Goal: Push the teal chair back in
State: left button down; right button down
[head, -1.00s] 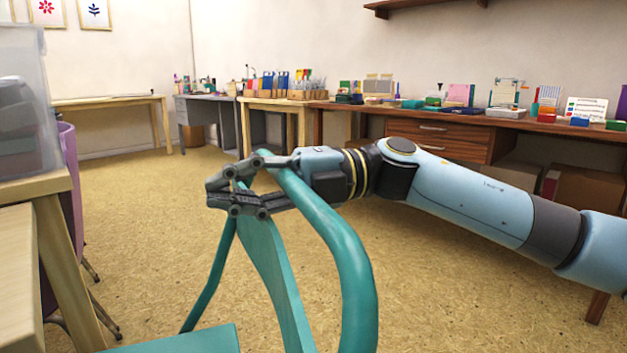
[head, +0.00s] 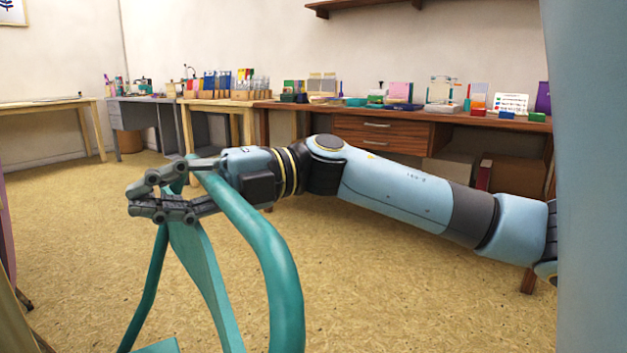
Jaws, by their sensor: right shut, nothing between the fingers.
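The teal chair (head: 284,290) stands in the lower left of the head view. Its curved tube frame and slanted back panel show, with only a corner of the seat at the bottom edge; its legs are out of view. My right gripper (head: 140,202) is at the top of the chair's back, its fingers reaching left across the frame. The fingers are shut with nothing held between them. I cannot tell whether the gripper touches the chair. My left gripper is not in view.
A long brown desk (head: 470,117) with drawers and stamping supplies stands along the back wall. A grey desk (head: 127,103) and pale wooden tables stand further left. A wooden edge and a purple chair sliver (head: 6,240) are at the far left. The speckled floor between is open.

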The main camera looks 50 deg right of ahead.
jog(key=c, duration=2)
grip_release()
jog(key=shift+r, duration=0.15)
jog(key=shift+c, duration=0.2)
jog(key=o, duration=0.9)
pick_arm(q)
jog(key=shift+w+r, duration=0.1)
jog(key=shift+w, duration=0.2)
pick_arm(e)
jog(key=shift+o, duration=0.5)
jog(key=shift+s, duration=0.1)
